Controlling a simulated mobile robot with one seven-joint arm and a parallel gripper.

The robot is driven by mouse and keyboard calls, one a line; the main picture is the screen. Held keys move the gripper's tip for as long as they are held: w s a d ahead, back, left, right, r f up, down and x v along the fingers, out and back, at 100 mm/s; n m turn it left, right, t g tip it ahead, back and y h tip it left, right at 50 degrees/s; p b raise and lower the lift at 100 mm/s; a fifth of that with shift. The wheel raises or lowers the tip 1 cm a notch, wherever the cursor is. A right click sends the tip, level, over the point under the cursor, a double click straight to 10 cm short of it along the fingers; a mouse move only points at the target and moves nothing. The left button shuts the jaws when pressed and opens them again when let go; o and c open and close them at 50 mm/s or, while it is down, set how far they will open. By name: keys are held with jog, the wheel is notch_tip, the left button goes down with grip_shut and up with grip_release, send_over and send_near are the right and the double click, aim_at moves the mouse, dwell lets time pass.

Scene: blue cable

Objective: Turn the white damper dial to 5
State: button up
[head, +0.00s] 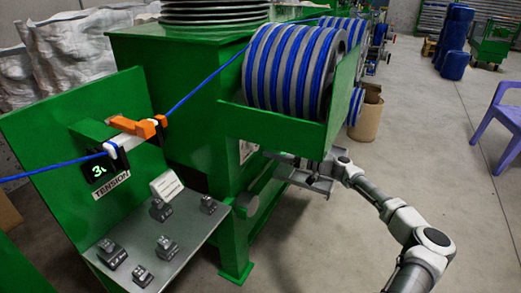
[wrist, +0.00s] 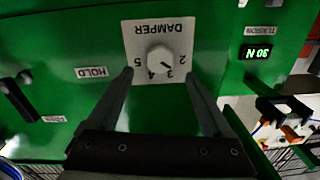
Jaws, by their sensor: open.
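A dark mark on the dial seems to point between 2 and 3. My gripper (wrist: 158,75) is open and empty, its two fingers spread to either side of the dial. They appear apart from it; the exact distance is hard to tell. In the head view my gripper (head: 318,176) is beside the green machine, below the cable spool, and the dial is hidden.
A HOLD label (wrist: 91,72) is beside the plate. A lit tension display (wrist: 256,52) reads 30 N. In the head view, the blue cable spool (head: 292,68) hangs above my gripper, and a purple chair (head: 505,118) stands right. The floor between is clear.

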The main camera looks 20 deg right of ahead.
aim_at(257, 146)
jog(key=x, duration=0.5)
jog(key=shift+w+a+b, duration=0.2)
jog(key=shift+w+b, duration=0.1)
jog(key=shift+b, duration=0.1)
grip_shut()
